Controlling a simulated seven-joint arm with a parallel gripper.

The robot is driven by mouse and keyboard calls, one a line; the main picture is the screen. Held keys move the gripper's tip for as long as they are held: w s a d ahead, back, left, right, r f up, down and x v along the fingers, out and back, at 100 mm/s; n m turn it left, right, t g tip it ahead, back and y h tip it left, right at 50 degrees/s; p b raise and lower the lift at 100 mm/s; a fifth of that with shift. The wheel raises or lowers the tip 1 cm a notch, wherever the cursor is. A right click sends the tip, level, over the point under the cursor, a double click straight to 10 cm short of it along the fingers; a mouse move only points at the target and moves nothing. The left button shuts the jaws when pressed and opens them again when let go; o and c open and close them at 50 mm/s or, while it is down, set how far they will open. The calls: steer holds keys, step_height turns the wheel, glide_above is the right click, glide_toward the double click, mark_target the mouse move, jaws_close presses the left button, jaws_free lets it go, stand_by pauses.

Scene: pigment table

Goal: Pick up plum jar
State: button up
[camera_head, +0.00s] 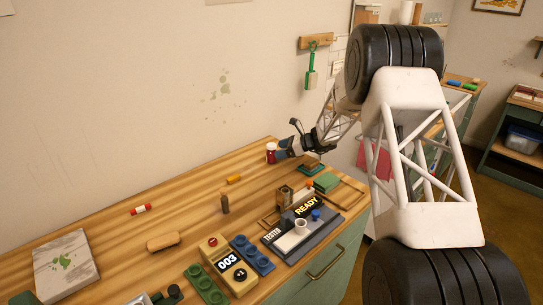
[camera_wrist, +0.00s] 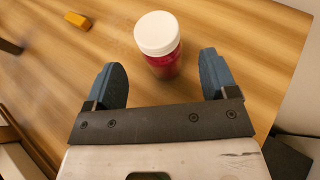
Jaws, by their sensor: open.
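The plum jar (camera_wrist: 163,62) has a dark red-purple body and a white lid. It stands upright on the wooden table. In the wrist view it lies between and just beyond the blue fingertips, nearer the right one. In the head view the jar (camera_head: 271,154) stands near the far end of the table, close to the wall. My gripper (camera_wrist: 164,80) is open and empty, with its fingers spread to either side of the jar's near side. In the head view my gripper (camera_head: 279,150) is right beside the jar; contact cannot be told.
A yellow block (camera_head: 234,179) lies left of the jar, and a red-and-white tube (camera_head: 141,209) lies farther left. A tester device (camera_head: 290,238), a counter (camera_head: 229,264) and a brown container (camera_head: 285,195) stand toward the front. The wood around the jar is clear.

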mark_target(272, 145)
steer(key=shift+f+x, duration=0.25)
steer(key=shift+x, duration=2.25)
steer(key=shift+d, duration=0.15)
steer(key=c, duration=1)
steer(key=shift+r, duration=0.15)
steer(key=shift+c, duration=0.2)
steer(key=shift+r, duration=0.85)
steer(key=shift+s+r, duration=0.1)
steer(key=shift+r, duration=0.8)
steer(key=s+d, duration=0.1)
steer(key=s, duration=0.4)
steer(key=s+d+r, duration=0.1)
steer(key=s, duration=0.4)
steer(key=s+d, duration=0.1)
steer(key=s, duration=0.4)
steer(key=shift+s+d+r, duration=0.15)
steer(key=shift+s+d, duration=0.05)
steer(key=shift+d, duration=0.05)
